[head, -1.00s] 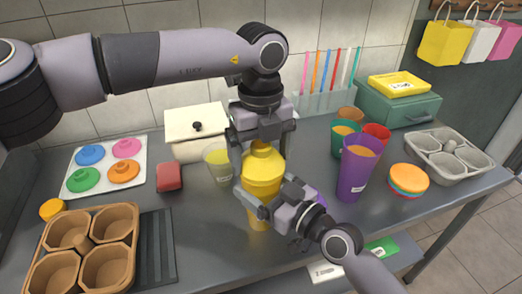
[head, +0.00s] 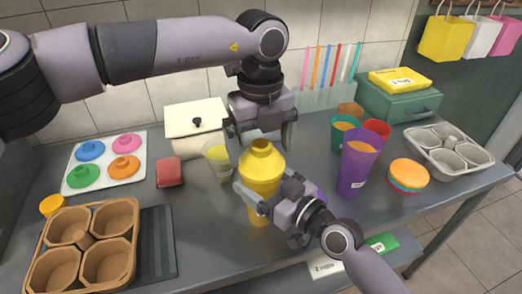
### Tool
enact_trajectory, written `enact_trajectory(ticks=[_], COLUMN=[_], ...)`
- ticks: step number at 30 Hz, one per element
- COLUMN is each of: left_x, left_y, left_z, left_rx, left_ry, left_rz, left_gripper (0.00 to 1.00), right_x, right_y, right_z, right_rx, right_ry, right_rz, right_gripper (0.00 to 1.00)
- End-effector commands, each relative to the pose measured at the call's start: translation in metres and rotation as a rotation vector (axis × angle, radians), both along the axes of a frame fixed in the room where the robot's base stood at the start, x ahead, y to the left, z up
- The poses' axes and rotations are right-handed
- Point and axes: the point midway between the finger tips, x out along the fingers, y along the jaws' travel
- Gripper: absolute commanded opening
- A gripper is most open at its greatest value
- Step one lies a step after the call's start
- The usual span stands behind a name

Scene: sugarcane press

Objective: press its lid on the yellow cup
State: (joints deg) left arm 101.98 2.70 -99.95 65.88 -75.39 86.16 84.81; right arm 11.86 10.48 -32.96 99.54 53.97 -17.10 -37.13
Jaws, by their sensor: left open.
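The yellow cup (head: 261,188) stands upright at the middle of the counter. Its yellow domed lid (head: 262,158) sits on top of it and looks level; I cannot tell whether the rim is fully seated. My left gripper (head: 260,142) is just above the lid, pointing down, open, with its fingers apart on either side of the lid's top. My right gripper (head: 268,198) comes in from the lower right and is shut around the cup's body, hiding part of its lower half.
A pale green cup (head: 217,160) stands close on the left, and a tall purple cup (head: 357,165) on the right. A tray of coloured lids (head: 133,184), a red block (head: 169,173) and a brown cup carrier (head: 126,212) are further left. A grey carrier (head: 480,168) is at right.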

Motion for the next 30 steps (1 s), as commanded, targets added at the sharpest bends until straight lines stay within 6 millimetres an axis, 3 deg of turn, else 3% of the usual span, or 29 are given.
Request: enact_trajectory(ticks=[6,12,18,26,27,28,30], left_x=[0.0,0.0,-0.001,-0.001,-0.001,-0.001,-0.001], left_y=[0.0,0.0,0.0,0.0,0.0,0.0,0.0], left_z=[0.05,0.084,0.099,0.1,0.1,0.1,0.1], left_rx=[-0.002,-0.001,-0.001,-0.002,-0.002,-0.002,-0.002], left_ry=[-0.003,-0.002,0.001,0.001,0.001,0.001,0.001], left_rz=[0.001,0.0,0.0,-0.001,-0.001,-0.001,-0.001], left_gripper=[1.0,1.0,1.0,1.0,1.0,1.0,1.0], right_x=[0.0,0.0,0.0,0.0,0.0,0.0,0.0], right_y=[0.0,0.0,0.0,0.0,0.0,0.0,0.0], right_z=[0.0,0.0,0.0,0.001,0.001,0.001,0.0], right_rx=[0.0,0.0,0.0,0.0,0.0,0.0,0.0], right_ry=[-0.001,-0.001,-0.001,-0.001,-0.001,-0.001,-0.001], right_rz=[-0.001,-0.001,-0.001,-0.001,-0.001,-0.001,-0.001], right_gripper=[0.3,0.3,0.3,0.3,0.91,1.0,1.0])
